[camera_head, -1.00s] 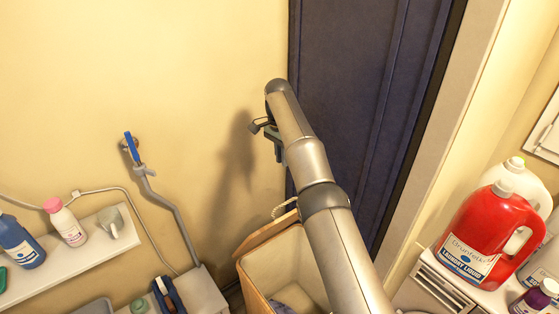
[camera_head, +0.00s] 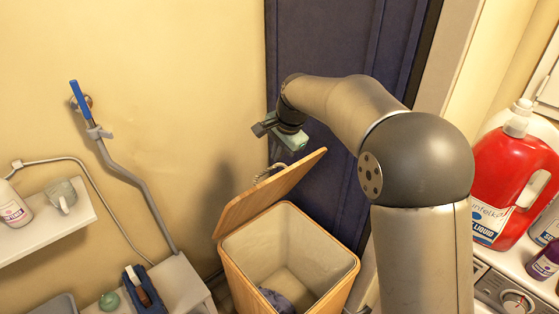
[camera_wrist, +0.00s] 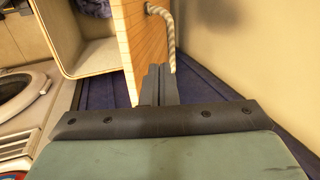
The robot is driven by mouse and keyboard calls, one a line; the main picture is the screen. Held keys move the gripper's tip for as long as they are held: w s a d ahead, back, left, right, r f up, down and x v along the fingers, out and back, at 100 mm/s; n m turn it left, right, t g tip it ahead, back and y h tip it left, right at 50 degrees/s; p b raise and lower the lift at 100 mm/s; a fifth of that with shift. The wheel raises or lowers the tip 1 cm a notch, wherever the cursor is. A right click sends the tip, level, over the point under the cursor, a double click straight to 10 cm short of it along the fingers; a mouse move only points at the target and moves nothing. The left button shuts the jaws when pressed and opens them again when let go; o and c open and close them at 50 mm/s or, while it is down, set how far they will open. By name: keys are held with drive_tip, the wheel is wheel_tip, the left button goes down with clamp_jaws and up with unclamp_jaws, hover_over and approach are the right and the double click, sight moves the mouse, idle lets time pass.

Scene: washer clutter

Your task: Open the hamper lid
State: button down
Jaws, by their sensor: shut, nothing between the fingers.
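The wooden hamper (camera_head: 238,283) stands below my arm, its pale-lined inside showing, with some dark purple cloth at the bottom. Its lid (camera_head: 262,197) is raised and stands up along the far edge of the opening. A rope handle (camera_head: 268,172) is on the lid's far face. My gripper (camera_head: 260,128) is above and behind the lid, apart from it in the head view. In the wrist view my shut, empty fingers (camera_wrist: 160,72) are near the edge of the lid (camera_wrist: 140,35) and the rope (camera_wrist: 164,28); I cannot tell whether they touch.
A dark blue door (camera_head: 320,60) and a yellow wall (camera_head: 180,50) are close behind. A grey pipe (camera_head: 135,180) and a shelf (camera_head: 50,232) with a mug are at left. A red detergent bottle (camera_head: 505,180) stands on the washer at right.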

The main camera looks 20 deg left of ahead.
sight(271, 170)
drive_tip(key=x, duration=0.8)
drive_tip(key=shift+a+f+p, duration=0.1)
drive_tip(key=shift+f+p, duration=0.05)
drive_tip(key=shift+p, duration=0.25)
